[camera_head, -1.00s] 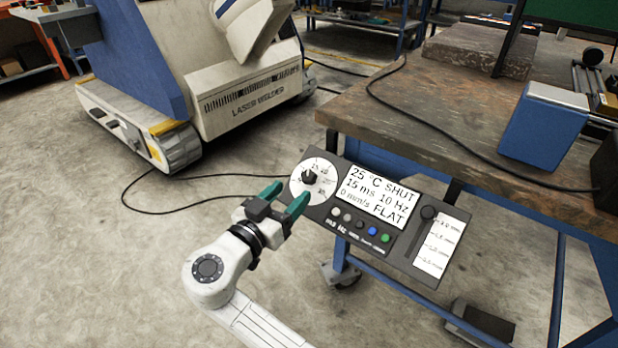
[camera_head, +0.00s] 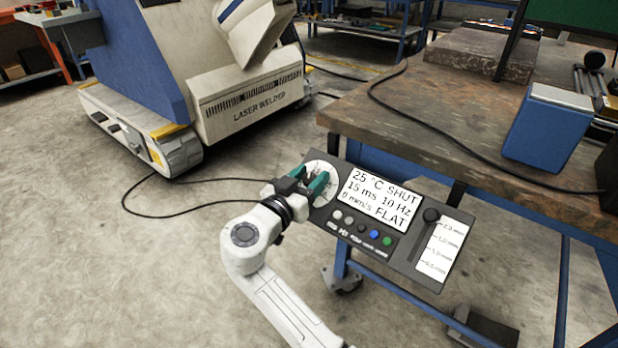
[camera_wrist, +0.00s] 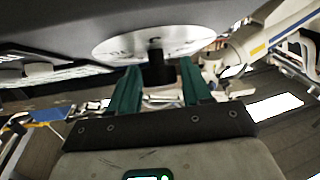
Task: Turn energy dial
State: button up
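The energy dial is a white round plate (camera_head: 332,184) with a black knob, at the left end of the dark control panel (camera_head: 327,222). In the wrist view the plate (camera_wrist: 120,46) is seen edge-on and the black knob (camera_wrist: 157,68) sticks out from it. My gripper (camera_head: 317,182) is in front of the dial, with its green fingers hiding the knob in the head view. In the wrist view my gripper (camera_wrist: 160,80) is open, with a finger on each side of the knob and gaps visible between.
The panel has a screen (camera_head: 378,198), several buttons and a slider (camera_head: 431,215) beside a white scale. A wooden workbench (camera_head: 420,125) stands behind it, with a blue box (camera_head: 545,128) on top. A laser welder (camera_head: 250,100) stands at the back left. Floor at left is clear apart from a cable.

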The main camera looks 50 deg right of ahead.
jog(key=c, duration=0.7)
jog(key=n+t+y+p, duration=0.1)
jog(key=n+t+p, duration=0.1)
jog(key=n+t, duration=0.1)
jog(key=n+t+y+p, duration=0.1)
jog(key=n+t+p, duration=0.1)
jog(key=n, duration=0.1)
jog(key=shift+r+n+t+y, duration=0.2)
jog(key=shift+n+t+y, duration=0.2)
jog(key=n+t+y+p, duration=0.2)
jog(key=n+p, duration=0.1)
jog(key=shift+f+n+y+p, duration=0.1)
jog(key=shift+n+y+p, duration=0.5)
jog(key=shift+n+p, duration=0.15)
jog(key=shift+a+f+t, duration=0.1)
jog(key=shift+t, duration=0.3)
jog(key=o, duration=1)
jog(key=shift+c, duration=0.2)
